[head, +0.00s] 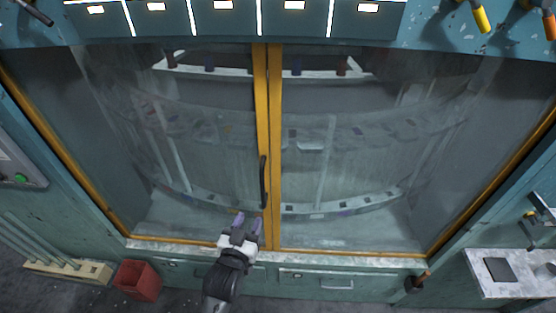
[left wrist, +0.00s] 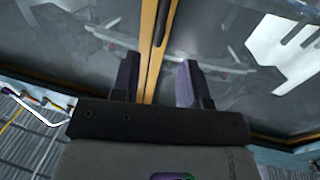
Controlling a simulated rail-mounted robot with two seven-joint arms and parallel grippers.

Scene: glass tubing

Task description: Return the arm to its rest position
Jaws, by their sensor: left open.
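My left gripper (head: 247,221) is in the lower middle of the head view, in front of the glass doors. Its two purple-grey fingers are apart with nothing between them. They also show in the left wrist view (left wrist: 158,82), either side of the yellow door frame. The dark door handle (head: 263,181) is just above and right of the gripper in the head view. In the left wrist view the handle (left wrist: 161,22) is beyond the fingertips, and the gripper looks clear of it. My right gripper is in neither view.
The yellow-framed glass doors (head: 275,120) look shut, with racks behind them. Drawers (head: 315,279) run below. A red bin (head: 138,280) and a pale rack with tubes (head: 68,268) stand at lower left. A small metal shelf (head: 510,279) juts out at lower right.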

